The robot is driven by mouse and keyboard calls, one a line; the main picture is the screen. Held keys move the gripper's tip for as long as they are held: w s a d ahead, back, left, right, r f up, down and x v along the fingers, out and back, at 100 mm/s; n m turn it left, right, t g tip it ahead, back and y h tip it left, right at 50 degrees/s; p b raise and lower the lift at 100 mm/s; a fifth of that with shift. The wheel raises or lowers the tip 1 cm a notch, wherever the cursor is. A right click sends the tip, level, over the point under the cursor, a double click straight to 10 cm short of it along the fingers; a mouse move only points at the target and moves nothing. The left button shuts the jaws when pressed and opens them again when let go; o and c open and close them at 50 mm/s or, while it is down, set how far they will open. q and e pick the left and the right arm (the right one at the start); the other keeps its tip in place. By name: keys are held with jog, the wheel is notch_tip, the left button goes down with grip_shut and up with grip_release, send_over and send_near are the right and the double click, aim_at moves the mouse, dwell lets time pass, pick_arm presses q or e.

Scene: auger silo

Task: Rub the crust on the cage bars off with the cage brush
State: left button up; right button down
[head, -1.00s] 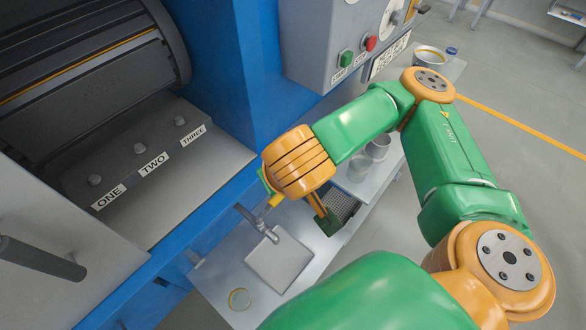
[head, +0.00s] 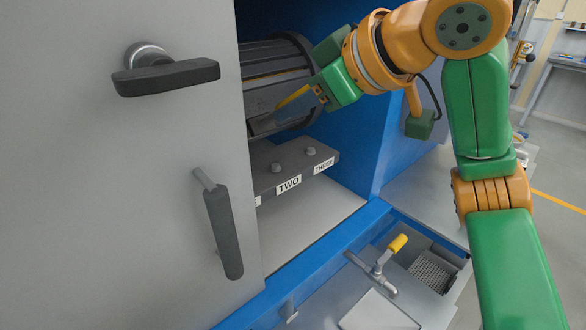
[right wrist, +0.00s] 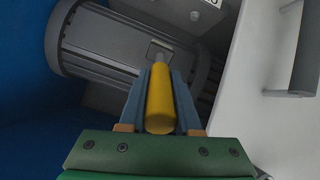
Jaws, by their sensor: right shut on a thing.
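The cage (head: 288,62) is a dark grey drum with lengthwise bars inside the blue housing; its left part is hidden behind a grey panel. My right gripper (head: 318,93) is shut on the yellow handle of the cage brush (head: 294,103), in front of the cage. In the right wrist view, the gripper (right wrist: 160,85) holds the handle (right wrist: 160,105) between its fingers, and the small brush head (right wrist: 161,50) overlaps the cage bars (right wrist: 100,48). I cannot tell whether it touches them. I cannot make out crust clearly. My left gripper is out of view.
The grey panel (head: 170,200) with two dark handles stands close on the left. A dark block (head: 285,165) with number labels lies below the cage. The blue wall (head: 345,150) bounds the opening's right side.

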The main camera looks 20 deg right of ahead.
jog(key=shift+d+r, duration=0.1)
jog(key=shift+r, duration=0.2)
jog(key=shift+w+r+p, duration=0.2)
jog(key=shift+w+p, duration=0.05)
jog(key=shift+p, duration=0.05)
jog(key=w, duration=0.1)
jog(key=w+a+p, duration=0.1)
jog(key=w, duration=0.1)
jog(key=w+p, duration=0.1)
jog(key=shift+w+a, duration=0.15)
jog(key=shift+a, duration=0.25)
jog(key=shift+w+a+f, duration=0.1)
jog(key=shift+w+f, duration=0.05)
jog(key=shift+w, duration=0.2)
